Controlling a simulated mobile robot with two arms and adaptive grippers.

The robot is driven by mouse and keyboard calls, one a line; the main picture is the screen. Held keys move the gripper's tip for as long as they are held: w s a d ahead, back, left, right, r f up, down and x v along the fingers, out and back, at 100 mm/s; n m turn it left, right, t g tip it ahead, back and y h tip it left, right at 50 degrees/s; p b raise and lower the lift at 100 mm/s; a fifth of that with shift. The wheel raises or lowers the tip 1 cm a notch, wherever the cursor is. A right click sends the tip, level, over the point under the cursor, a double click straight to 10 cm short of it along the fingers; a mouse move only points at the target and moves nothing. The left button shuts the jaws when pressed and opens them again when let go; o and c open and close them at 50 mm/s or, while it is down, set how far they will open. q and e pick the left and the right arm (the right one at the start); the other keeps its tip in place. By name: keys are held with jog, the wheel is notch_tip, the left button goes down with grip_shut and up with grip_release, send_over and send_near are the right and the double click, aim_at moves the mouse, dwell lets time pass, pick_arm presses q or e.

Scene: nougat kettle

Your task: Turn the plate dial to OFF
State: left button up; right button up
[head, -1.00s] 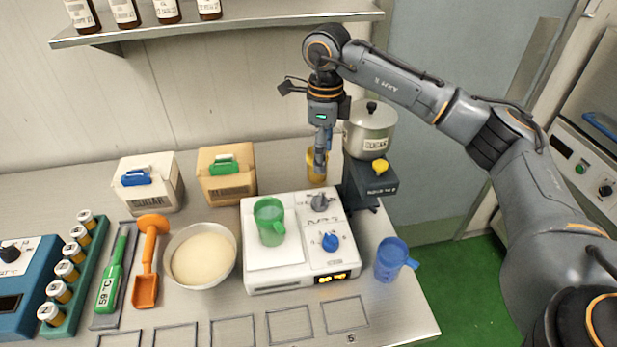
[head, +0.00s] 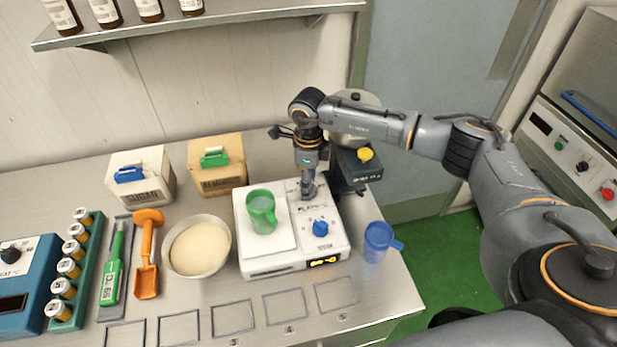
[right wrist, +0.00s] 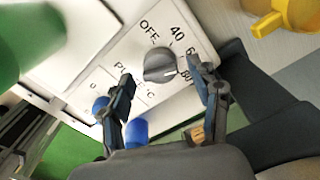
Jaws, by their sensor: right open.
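The white hot plate (head: 262,268) stands at the right part of the counter. Its grey dial (right wrist: 160,65) shows in the right wrist view, with OFF, 40, a partly covered 60 and 80 printed around it. The dial's pale mark points towards the 80 side, away from OFF. My right gripper (head: 308,192) is over the dial in the head view and mostly hides it. In the right wrist view my right gripper (right wrist: 164,100) is open, its fingers apart on the near side of the dial; contact is not visible. My left gripper is not in view.
A green mug (head: 262,212) stands on the plate, left of the dial. A blue knob (head: 320,228) sits in front of the dial. A dark stand with a yellow knob (head: 365,154) is close behind right, and a blue mug (head: 377,240) stands right of the plate.

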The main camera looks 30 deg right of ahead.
jog(key=shift+f, duration=0.2)
jog(key=shift+c, duration=0.2)
jog(key=c, duration=1.1)
jog(key=shift+f+n+b, duration=0.2)
jog(key=shift+n+b, duration=0.5)
jog(key=shift+b, duration=0.45)
jog(key=n+b, duration=0.7)
jog(key=shift+b, duration=0.4)
jog(key=n+b, duration=0.3)
jog(key=n, duration=0.1)
jog(key=shift+b, duration=0.3)
jog(key=n+b, duration=0.2)
jog(key=n, duration=0.1)
jog(key=shift+r+n, duration=0.15)
jog(key=shift+n, duration=0.15)
jog(key=shift+r+n+b, duration=0.1)
jog(key=shift+n+b, duration=0.25)
jog(key=shift+n, duration=0.65)
